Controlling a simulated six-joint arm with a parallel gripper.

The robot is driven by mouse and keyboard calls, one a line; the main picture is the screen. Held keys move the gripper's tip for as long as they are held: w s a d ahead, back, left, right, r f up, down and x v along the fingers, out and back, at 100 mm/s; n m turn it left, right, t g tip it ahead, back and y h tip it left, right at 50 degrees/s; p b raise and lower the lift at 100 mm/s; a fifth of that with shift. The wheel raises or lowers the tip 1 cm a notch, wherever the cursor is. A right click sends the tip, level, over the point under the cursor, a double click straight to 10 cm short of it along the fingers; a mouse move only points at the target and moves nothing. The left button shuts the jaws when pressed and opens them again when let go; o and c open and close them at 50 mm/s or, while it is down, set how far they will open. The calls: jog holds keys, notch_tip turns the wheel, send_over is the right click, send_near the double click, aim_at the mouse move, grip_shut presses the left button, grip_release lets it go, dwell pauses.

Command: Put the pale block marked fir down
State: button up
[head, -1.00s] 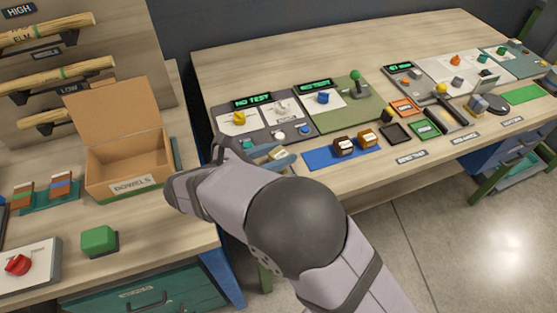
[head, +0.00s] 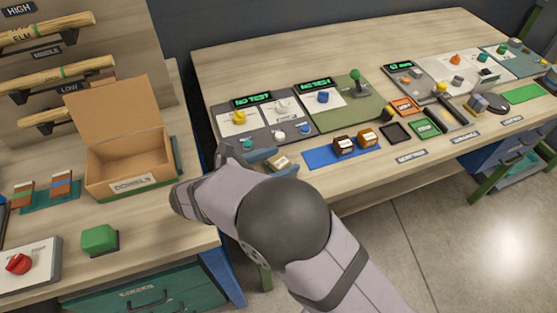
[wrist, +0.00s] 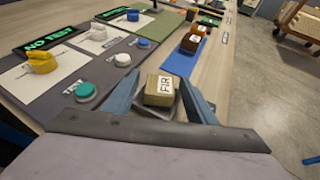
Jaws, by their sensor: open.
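The pale block marked FIR (wrist: 160,90) sits between the two fingers of my gripper (wrist: 158,101) in the wrist view, label facing up. The fingers are open, with a gap on each side of the block. A dark grey surface shows just under and around the block; I cannot tell whether the block rests on it. In the head view the block (head: 281,162) is at the near edge of the bench, left of the blue mat (head: 318,157), between my gripper's blue fingers (head: 273,162).
Two brown blocks (head: 355,141) stand on the blue mat. Left of the gripper is a grey panel (head: 272,134) with knobs and a teal button (wrist: 86,91). An open cardboard dowels box (head: 130,165) stands on the left bench. A dark empty tray (head: 395,133) lies right of the mat.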

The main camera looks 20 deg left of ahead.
jog(key=shift+r, duration=0.1)
jog(key=shift+r, duration=0.15)
jog(key=b+v, duration=0.1)
jog(key=v, duration=1.1)
jog(key=shift+a+b, duration=0.1)
jog(key=shift+b, duration=0.25)
jog(key=w+d+m+g, duration=0.1)
jog(key=d, duration=0.1)
jog(key=w+d+m+g+h+p, duration=0.1)
jog(key=w+d, duration=0.1)
jog(key=d, duration=0.1)
jog(key=w+d+m, duration=0.1)
jog(key=w+d, duration=0.1)
jog(key=shift+w+d+f+m+g+h+p, duration=0.1)
jog(key=shift+d+f+m+g+h+p, duration=0.2)
jog(key=shift+g, duration=0.1)
jog(key=w+d+m+g+p, duration=0.25)
jog(key=d+m+g, duration=0.3)
jog(key=d, duration=0.65)
jog(key=s+d+m+g+y+p, duration=0.2)
jog(key=s+d+m+y+p, duration=0.1)
jog(key=d+m, duration=0.7)
jog(key=s+d+m+g+y+p, duration=0.2)
jog(key=s+d+m, duration=0.3)
jog(key=d+m, duration=0.5)
jog(key=shift+s+d+f+m+y+p, duration=0.15)
jog(key=shift+s+f+m+y+p, duration=0.3)
jog(key=shift+m+y, duration=0.6)
